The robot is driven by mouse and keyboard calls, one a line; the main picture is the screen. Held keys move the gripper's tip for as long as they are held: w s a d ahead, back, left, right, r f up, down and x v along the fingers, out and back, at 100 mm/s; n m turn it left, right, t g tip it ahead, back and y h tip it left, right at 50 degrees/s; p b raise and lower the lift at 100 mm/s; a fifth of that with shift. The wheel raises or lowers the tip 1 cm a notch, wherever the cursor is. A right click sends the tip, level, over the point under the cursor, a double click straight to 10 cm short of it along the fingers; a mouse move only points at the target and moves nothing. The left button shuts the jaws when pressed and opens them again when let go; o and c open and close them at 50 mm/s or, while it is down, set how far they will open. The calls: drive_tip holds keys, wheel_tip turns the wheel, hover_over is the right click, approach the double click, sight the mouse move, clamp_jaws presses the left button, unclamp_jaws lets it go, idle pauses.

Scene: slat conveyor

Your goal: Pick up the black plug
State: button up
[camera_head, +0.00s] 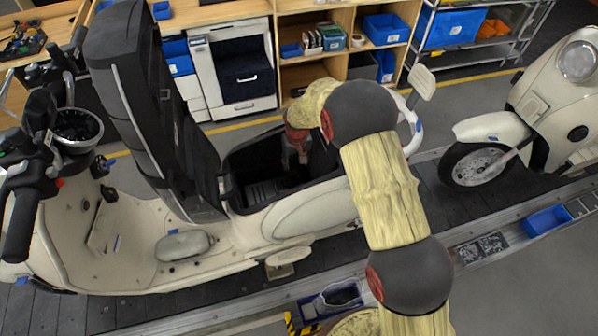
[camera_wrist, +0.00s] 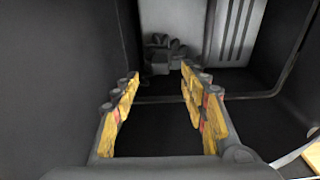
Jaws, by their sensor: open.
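My gripper (camera_head: 295,160) reaches down into the black storage well (camera_head: 238,158) under the raised seat of a cream scooter. In the wrist view my gripper (camera_wrist: 160,82) is open, with its two yellow-lined fingers apart and nothing between them. A small dark, lumpy shape (camera_wrist: 165,56) lies beyond the fingertips, against a grey panel (camera_wrist: 172,18). It may be the black plug, but it is too dim to be sure. In the head view I cannot make out the plug; my gripper and arm hide part of the well.
Dark walls of the well stand close on both sides in the wrist view. The raised black seat (camera_head: 135,90) stands left of my gripper. A second cream scooter (camera_head: 500,125) is at the right, and shelves with blue bins (camera_head: 386,28) are behind.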

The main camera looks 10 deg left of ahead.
sight(294, 172)
drive_tip(key=shift+w+a+f+p, duration=0.15)
drive_tip(key=shift+w+f+p, duration=0.1)
drive_tip(key=shift+f, duration=1.2)
drive_tip(key=shift+w+a+f+p, duration=0.1)
drive_tip(key=shift+w+f+p, duration=0.15)
drive_tip(key=shift+f, duration=1.25)
drive_tip(key=shift+w+a+f+p, duration=0.15)
drive_tip(key=shift+w+f, duration=0.15)
drive_tip(key=shift+f, duration=1.15)
drive_tip(key=shift+c, duration=0.3)
clamp_jaws()
